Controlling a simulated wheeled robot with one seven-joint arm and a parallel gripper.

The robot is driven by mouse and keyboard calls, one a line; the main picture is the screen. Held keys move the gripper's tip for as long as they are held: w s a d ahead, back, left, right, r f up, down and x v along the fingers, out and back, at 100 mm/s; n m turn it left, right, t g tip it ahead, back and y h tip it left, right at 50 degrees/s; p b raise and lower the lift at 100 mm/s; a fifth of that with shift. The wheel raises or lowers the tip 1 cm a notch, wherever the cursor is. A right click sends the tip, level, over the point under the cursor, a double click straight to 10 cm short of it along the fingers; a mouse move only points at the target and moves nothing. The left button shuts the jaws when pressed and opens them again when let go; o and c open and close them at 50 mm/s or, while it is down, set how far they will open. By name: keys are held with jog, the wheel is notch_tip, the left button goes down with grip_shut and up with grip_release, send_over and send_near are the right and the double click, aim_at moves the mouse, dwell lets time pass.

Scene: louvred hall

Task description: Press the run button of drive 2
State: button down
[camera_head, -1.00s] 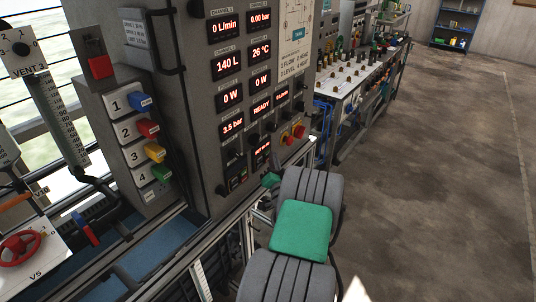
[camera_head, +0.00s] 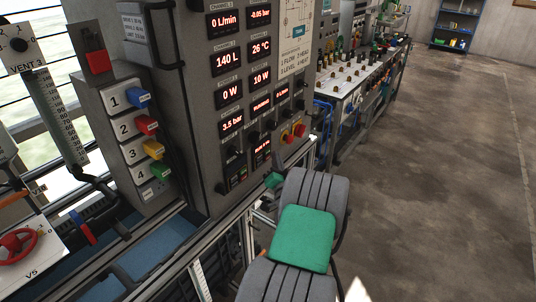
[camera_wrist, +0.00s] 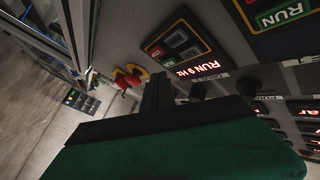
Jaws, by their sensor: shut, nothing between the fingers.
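Two drive keypads sit low on the grey panel. I cannot read which is drive 2. My gripper (camera_wrist: 157,78) is shut and empty, close to the "RUN 0 Hz" keypad; contact is not visible. It also shows in the head view (camera_head: 279,163).
A red emergency stop on yellow (camera_head: 299,131) and a red-yellow switch (camera_head: 287,138) sit right of the keypads. Black knobs (camera_wrist: 198,91) stick out nearby. A numbered connector block (camera_head: 135,125) stands left. The floor at right (camera_head: 430,180) is clear.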

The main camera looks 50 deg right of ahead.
jog(key=s+b, duration=0.2)
jog(key=s, duration=0.1)
jog(key=s+b, duration=0.1)
jog(key=s, duration=0.1)
jog(key=shift+d+b, duration=0.25)
jog(key=shift+b, duration=0.1)
